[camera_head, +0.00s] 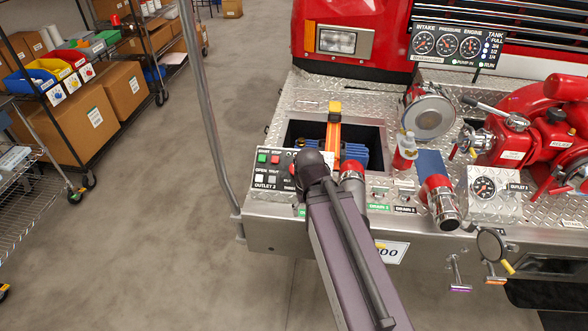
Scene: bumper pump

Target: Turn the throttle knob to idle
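A small control panel (262,172) sits at the left of the bumper deck. It carries a green button (262,158), a red button (275,159), open and shut buttons and an "OUTLET 2" label. My arm (345,255) reaches up from the bottom and covers the panel's right part, where a label is cut off. The throttle knob is not visible; it may be behind my arm, so its setting cannot be read. My arm's dark rounded end (315,160) is over the panel's right edge. My gripper's fingers do not show.
A recess (300,132) with a yellow-orange bar (334,122) lies behind the panel. A red capped fitting (352,176) is close right of my arm. A clear-red bottle (405,152) and red pump (535,130) stand farther right. A grey pole (205,110) rises left.

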